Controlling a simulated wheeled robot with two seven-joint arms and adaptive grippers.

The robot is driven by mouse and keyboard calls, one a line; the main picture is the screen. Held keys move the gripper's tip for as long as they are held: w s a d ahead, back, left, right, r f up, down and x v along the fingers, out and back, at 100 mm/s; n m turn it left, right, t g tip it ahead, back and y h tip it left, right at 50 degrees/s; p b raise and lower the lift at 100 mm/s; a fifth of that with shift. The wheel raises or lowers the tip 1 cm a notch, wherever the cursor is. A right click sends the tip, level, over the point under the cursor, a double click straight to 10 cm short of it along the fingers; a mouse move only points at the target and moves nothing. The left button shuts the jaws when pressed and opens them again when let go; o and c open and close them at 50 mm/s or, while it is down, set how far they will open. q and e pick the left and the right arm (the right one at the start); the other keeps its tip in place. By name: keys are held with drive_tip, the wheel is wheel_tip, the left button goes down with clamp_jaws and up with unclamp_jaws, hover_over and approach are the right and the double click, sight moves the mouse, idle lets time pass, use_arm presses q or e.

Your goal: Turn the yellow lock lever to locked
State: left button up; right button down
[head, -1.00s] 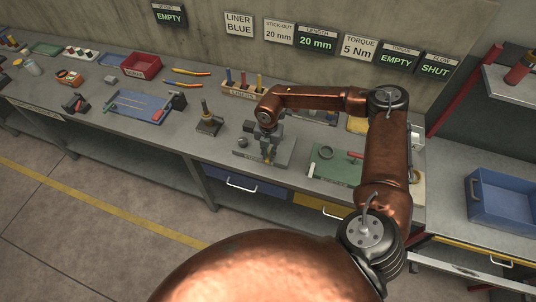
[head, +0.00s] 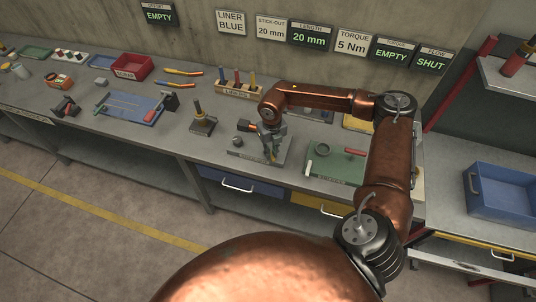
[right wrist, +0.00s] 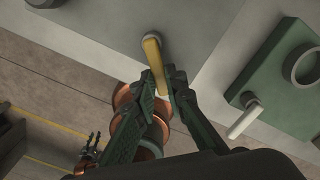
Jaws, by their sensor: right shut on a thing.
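The yellow lock lever (right wrist: 153,58) shows in the right wrist view, its round pivot end on a grey plate (right wrist: 205,25) and its free end toward me. My right gripper (right wrist: 162,92) is shut on the lever's free end, with a dark finger on each side. In the head view my right gripper (head: 271,157) reaches down onto the grey fixture plate (head: 243,153) near the bench's front edge; the lever is mostly hidden there. A small dark gripper far below in the right wrist view (right wrist: 90,138) appears to be my left one; its jaws are too small to judge.
A green fixture (head: 340,172) with a ring and a white handle (right wrist: 245,120) stands to the right. A small post on a block (head: 202,122) stands to the left. Behind is a rack of coloured liners (head: 238,90). A blue bin (head: 500,195) sits at far right.

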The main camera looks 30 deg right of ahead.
drive_tip(key=n, duration=0.1)
drive_tip(key=d+n+b, duration=0.1)
drive_tip(key=n, duration=0.1)
drive_tip(key=n+b, duration=0.1)
drive_tip(key=shift+w+d+n, duration=0.1)
drive_tip(key=shift+d+n, duration=0.2)
drive_tip(key=shift+d, duration=0.05)
drive_tip(key=shift+w+d+r+n+b, duration=0.15)
drive_tip(key=shift+d+n+b, duration=0.15)
drive_tip(key=shift+n, duration=0.5)
drive_tip(key=shift+w+d+f+n+b, duration=0.1)
drive_tip(key=shift+d+n+b, duration=0.2)
drive_tip(key=shift+n, duration=0.5)
drive_tip(key=shift+w+d+r+n+b, duration=0.1)
drive_tip(key=shift+w+d+n+b, duration=0.15)
drive_tip(key=shift+n, duration=0.55)
drive_tip(key=shift+s, duration=0.1)
drive_tip(key=c, duration=2)
unclamp_jaws()
drive_tip(key=shift+s, duration=0.1)
drive_tip(key=shift+o, duration=0.2)
drive_tip(key=shift+a, duration=0.1)
wheel_tip(320, 180, up, 12)
